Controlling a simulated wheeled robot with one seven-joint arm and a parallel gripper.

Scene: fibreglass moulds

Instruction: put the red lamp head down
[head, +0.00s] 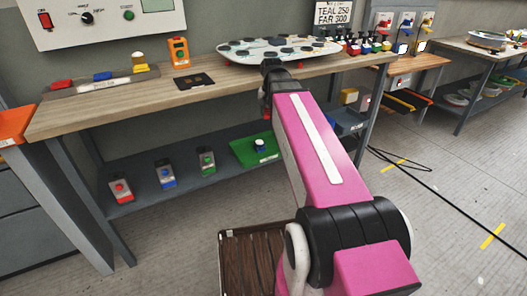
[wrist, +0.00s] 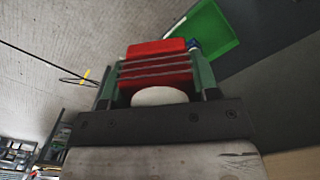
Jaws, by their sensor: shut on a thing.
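My gripper (wrist: 155,78) is shut on the red lamp head (wrist: 157,48). In the wrist view its dark green fingers stand on either side of the red body, and a white rounded part (wrist: 160,96) shows on the near side. In the head view my pink arm reaches to the workbench (head: 150,100) and hides most of the gripper and the lamp head; only a small red patch shows beside the wrist. I cannot tell whether the lamp head touches anything.
A green tray (head: 243,153) with a blue-and-white item lies on the lower shelf, beside several button boxes (head: 165,178). On the bench are a grey strip with coloured blocks (head: 98,85), a black plate (head: 194,81), an orange device (head: 179,52) and a white board (head: 280,48). The bench's front left is clear.

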